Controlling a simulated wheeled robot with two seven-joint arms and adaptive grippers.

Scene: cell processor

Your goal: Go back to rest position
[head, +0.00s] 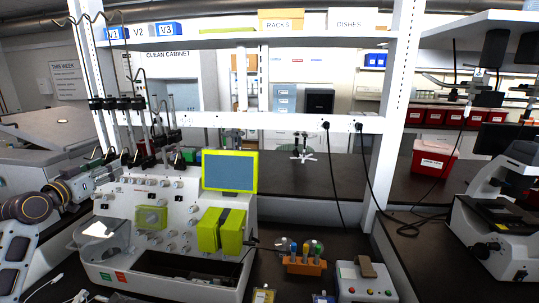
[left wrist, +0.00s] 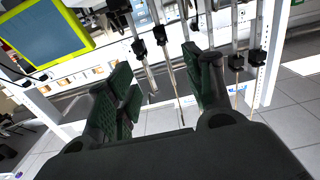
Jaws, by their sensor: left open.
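The cell processor (head: 160,225) is a white machine with knobs, a lime-framed screen (head: 230,171) and lime-green blocks (head: 221,230). My left arm comes in from the left edge of the head view and reaches the upper left of the machine. My left gripper (head: 125,157) is there, small and partly lost among dark clamps. In the left wrist view its two dark green fingers (left wrist: 165,85) stand apart with nothing between the pads. Hanging rods with black clamps (left wrist: 160,36) show beyond the fingers. The screen also shows there (left wrist: 45,38). My right gripper is not in view.
A white frame with an upright post (head: 395,100) and a crossbar (head: 290,122) stands around the machine. Black cables hang from the crossbar. An orange rack (head: 304,266) and a white control box (head: 365,280) stand right of the machine. A microscope (head: 500,220) stands at far right.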

